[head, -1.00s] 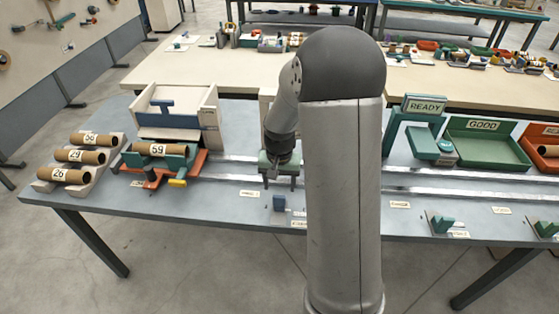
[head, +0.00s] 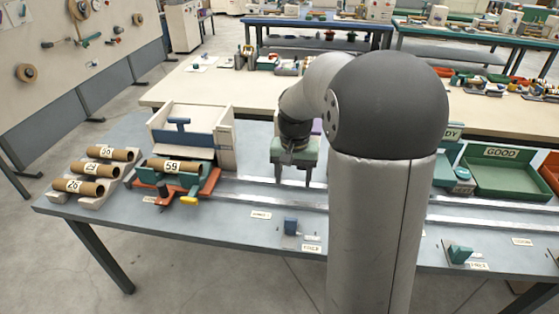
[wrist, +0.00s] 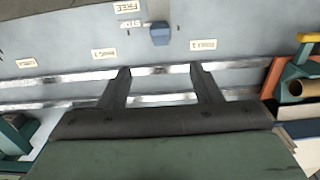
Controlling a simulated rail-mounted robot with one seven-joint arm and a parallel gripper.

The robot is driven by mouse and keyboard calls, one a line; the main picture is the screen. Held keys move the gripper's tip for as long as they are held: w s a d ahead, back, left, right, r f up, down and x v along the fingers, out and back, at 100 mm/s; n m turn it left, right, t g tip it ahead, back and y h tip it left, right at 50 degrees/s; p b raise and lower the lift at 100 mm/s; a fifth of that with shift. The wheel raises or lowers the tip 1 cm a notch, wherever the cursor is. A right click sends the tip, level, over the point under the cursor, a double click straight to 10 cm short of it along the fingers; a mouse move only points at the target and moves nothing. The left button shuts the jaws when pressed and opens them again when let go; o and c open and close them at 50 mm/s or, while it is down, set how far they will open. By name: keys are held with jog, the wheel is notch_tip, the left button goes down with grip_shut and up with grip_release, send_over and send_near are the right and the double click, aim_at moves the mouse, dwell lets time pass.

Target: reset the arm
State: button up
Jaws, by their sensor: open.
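My gripper (head: 294,184) hangs fingers down over the metal rails, near the middle of the grey table (head: 215,235). In the wrist view its two dark fingers (wrist: 160,72) are spread apart with nothing between them. They point towards the rails and the blue lever block. My arm's large grey elbow and link fill the centre right of the head view and hide part of the table. How high the fingertips are above the rails I cannot tell exactly.
A carriage (head: 205,186) holds a tube marked 59 (head: 172,166), left of my gripper. Several numbered tubes lie in a rack (head: 60,198) further left. A blue lever (head: 290,225) stands in front. A green GOOD tray (head: 500,180) is right, beyond my arm.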

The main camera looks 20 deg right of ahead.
jog(key=s+a+n, duration=0.3)
jog(key=s+a, duration=0.2)
jog(key=s, duration=0.6)
jog(key=s+a+n, duration=0.3)
jog(key=s+a, duration=0.3)
jog(key=s, duration=0.5)
jog(key=shift+a+t, duration=0.2)
jog(key=shift+t, duration=0.1)
